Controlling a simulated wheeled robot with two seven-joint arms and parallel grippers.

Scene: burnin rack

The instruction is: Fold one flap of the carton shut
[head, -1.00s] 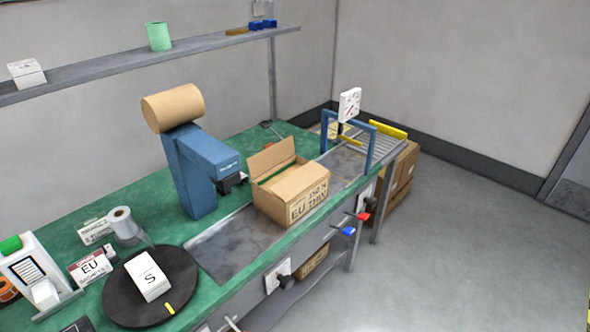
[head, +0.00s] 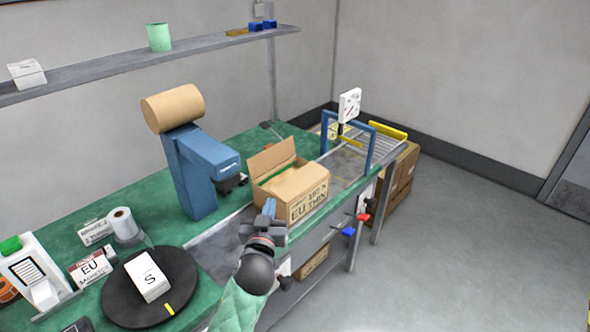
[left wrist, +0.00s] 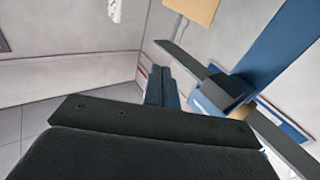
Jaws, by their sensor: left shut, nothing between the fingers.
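The carton (head: 293,200) is a brown box with printed sides, standing on the grey strip of the green bench in the head view. Its back-left flap (head: 271,158) stands up, and a strip of green shows inside the opening. The right part of its top looks covered by a flap. My left gripper (head: 269,206) is at the carton's near left corner, pointing toward it, shut and empty; I cannot tell whether it touches. In the left wrist view its blue fingers (left wrist: 162,88) show close together. My right gripper is not in view.
A blue tape machine (head: 193,172) stands left of the carton. Behind the carton are a blue arch (head: 367,150) and a roller track (head: 382,146). A black turntable (head: 122,303) holds a white box at front left. Red and blue handles stick out at the bench edge.

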